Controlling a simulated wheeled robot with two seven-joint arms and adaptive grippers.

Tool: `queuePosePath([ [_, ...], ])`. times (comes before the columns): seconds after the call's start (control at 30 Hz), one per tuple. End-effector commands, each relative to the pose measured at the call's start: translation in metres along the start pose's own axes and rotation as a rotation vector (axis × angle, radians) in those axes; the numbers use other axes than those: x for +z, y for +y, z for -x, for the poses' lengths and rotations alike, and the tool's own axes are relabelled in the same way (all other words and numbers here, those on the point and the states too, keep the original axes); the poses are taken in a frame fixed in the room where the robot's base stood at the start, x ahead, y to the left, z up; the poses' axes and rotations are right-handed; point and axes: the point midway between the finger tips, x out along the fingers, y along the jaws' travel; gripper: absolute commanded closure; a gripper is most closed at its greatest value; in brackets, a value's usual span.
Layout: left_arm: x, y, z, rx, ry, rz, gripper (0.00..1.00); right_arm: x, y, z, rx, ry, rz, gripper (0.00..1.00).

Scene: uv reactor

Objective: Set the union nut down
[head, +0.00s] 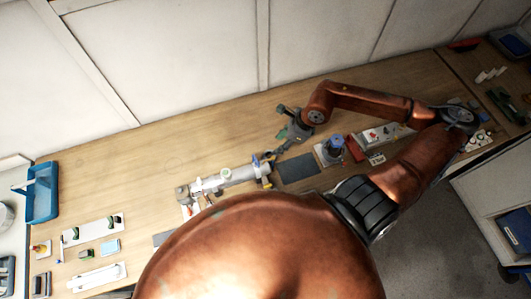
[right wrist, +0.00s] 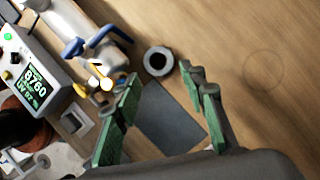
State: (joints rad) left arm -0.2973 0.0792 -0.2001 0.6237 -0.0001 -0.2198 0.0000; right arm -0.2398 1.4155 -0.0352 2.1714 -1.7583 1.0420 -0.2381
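A grey ring with a black hole, which looks like the union nut (right wrist: 158,61), shows in the right wrist view just past the top edge of the dark mat (right wrist: 172,118). It appears to lie flat on the table. My right gripper (right wrist: 162,74) is open, its two green-padded fingers apart, with the ring between and slightly beyond the tips. I see no contact. In the head view, the right gripper (head: 281,121) is over the table behind the mat (head: 298,169); I cannot make out the nut clearly there. My left gripper is not in view.
The pale reactor tube (head: 228,177) lies left of the mat, with a blue-handled valve (right wrist: 75,47) close to the ring. A display box (right wrist: 32,82) is further left in the wrist view. A blue-topped device (head: 333,148) stands right of the mat. Bare wood (right wrist: 250,60) lies to the wrist view's right.

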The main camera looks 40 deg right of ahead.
Motion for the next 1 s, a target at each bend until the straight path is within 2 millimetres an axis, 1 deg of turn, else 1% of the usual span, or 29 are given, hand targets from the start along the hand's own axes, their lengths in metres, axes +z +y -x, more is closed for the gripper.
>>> queuePosePath([
  [0.03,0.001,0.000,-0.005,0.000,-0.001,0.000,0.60,-0.002,0.000,-0.005,0.001,0.000,-0.001,0.62],
  [0.17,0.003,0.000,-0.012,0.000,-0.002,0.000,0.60,-0.005,0.000,-0.011,0.002,0.001,-0.001,0.62],
  [0.37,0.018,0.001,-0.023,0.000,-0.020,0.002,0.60,-0.009,0.000,-0.023,0.003,0.002,-0.002,0.62],
  [0.4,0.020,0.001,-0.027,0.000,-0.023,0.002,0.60,-0.011,0.000,-0.027,0.003,0.002,-0.002,0.62],
  [0.5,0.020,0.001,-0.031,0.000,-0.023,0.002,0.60,-0.013,0.000,-0.031,0.004,0.003,-0.002,0.62],
  [0.67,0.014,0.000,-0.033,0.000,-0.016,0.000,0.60,-0.012,0.001,-0.041,0.006,0.000,-0.005,0.62],
  [0.93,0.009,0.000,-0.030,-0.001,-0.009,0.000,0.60,-0.011,0.002,-0.068,0.006,-0.001,-0.004,0.62],
  [1.0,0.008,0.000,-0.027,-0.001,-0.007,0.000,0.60,-0.010,0.003,-0.078,0.007,-0.001,-0.005,0.62],
])
